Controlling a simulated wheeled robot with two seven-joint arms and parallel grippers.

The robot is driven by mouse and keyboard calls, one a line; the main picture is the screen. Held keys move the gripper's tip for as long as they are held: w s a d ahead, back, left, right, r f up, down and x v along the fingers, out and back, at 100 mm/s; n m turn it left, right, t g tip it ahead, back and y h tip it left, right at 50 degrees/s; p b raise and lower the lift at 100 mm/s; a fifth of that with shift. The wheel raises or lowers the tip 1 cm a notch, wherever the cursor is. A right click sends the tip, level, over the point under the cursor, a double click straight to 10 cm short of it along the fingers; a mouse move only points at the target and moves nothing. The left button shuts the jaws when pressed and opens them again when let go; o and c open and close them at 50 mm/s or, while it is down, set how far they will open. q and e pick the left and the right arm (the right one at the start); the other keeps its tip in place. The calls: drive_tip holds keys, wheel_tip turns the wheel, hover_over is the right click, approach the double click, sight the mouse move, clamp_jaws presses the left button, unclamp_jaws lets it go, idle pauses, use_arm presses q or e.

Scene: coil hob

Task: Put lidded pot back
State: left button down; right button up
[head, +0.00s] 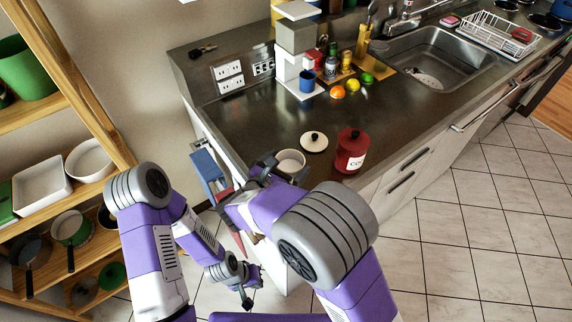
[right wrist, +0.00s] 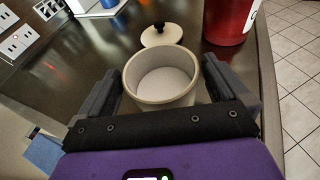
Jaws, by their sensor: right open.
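A cream pot (head: 290,162) stands uncovered and empty near the counter's front left edge; in the right wrist view the pot (right wrist: 160,98) shows its open rim. Its cream lid with a dark knob (head: 314,141) lies flat on the counter just behind the pot, and the lid also shows in the right wrist view (right wrist: 161,36). My right gripper (head: 277,168) is open, with one finger on each side of the pot; I cannot tell whether they touch it. My left gripper (head: 247,301) hangs low in front of the counter, away from the pot; its jaws are too small to read.
A red canister (head: 351,152) stands close to the right of the pot and lid. A coffee machine (head: 295,45), blue mug (head: 306,80) and fruit are farther back. The sink (head: 430,58) is at right. A wooden shelf (head: 75,95) with cookware stands at left.

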drive_tip(key=p+v, duration=0.4)
drive_tip(key=v, duration=0.8)
drive_tip(key=shift+r, duration=0.1)
